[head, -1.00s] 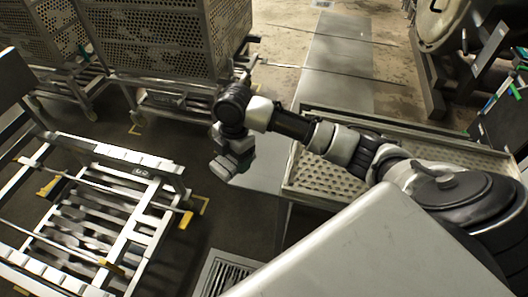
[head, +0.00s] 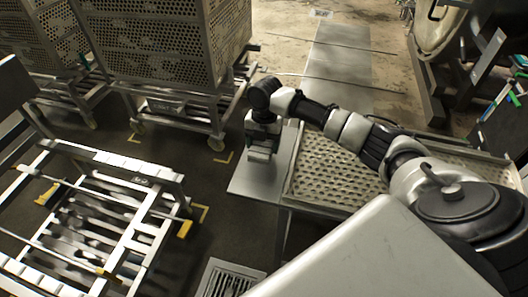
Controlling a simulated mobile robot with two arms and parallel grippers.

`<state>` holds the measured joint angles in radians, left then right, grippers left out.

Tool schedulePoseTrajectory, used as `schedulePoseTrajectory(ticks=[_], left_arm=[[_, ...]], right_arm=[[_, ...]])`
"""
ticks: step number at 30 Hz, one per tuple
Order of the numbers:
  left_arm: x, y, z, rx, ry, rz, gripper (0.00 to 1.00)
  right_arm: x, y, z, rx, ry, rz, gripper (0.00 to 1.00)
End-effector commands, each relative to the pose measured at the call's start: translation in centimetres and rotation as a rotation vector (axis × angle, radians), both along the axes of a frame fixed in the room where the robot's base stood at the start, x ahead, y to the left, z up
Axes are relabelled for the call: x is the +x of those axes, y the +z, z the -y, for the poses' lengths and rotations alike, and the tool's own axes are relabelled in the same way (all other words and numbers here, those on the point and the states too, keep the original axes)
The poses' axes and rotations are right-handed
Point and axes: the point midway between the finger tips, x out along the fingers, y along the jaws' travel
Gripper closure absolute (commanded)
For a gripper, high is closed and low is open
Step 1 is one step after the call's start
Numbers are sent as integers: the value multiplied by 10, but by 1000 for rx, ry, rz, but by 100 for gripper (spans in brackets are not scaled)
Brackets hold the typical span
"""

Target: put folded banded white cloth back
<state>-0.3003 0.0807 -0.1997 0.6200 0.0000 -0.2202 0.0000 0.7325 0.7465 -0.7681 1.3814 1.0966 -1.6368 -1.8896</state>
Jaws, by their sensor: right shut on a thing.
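My right gripper (head: 261,147) points down over the left part of a grey metal side shelf (head: 252,182), beside the perforated tray. It is shut on a small pale piece, taken to be the folded white cloth (head: 259,154). The gripper hides most of it and no band can be made out. I cannot tell whether the cloth touches the shelf. My left gripper is not in view.
A perforated metal tray table (head: 330,170) lies right of the gripper, under my right arm. A slatted metal cart frame (head: 100,215) stands at left. Perforated crates on wheeled carts (head: 165,45) stand behind. A floor drain (head: 228,280) lies in front.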

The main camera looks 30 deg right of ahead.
Motion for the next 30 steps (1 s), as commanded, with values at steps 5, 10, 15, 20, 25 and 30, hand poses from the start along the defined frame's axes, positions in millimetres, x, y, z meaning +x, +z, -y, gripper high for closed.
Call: schedulePoseTrajectory(ticks=[5,10,15,20,25,30], left_arm=[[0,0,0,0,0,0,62],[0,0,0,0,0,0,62],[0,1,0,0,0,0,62],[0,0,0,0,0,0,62],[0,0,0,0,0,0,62],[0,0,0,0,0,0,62]], right_arm=[[0,-11,3,2,0,-1,66],[0,-36,3,0,0,-1,66],[0,-42,3,0,0,1,66],[0,-43,3,-1,0,1,66],[0,-44,3,-1,0,1,17],[0,-44,3,-1,0,1,6]])
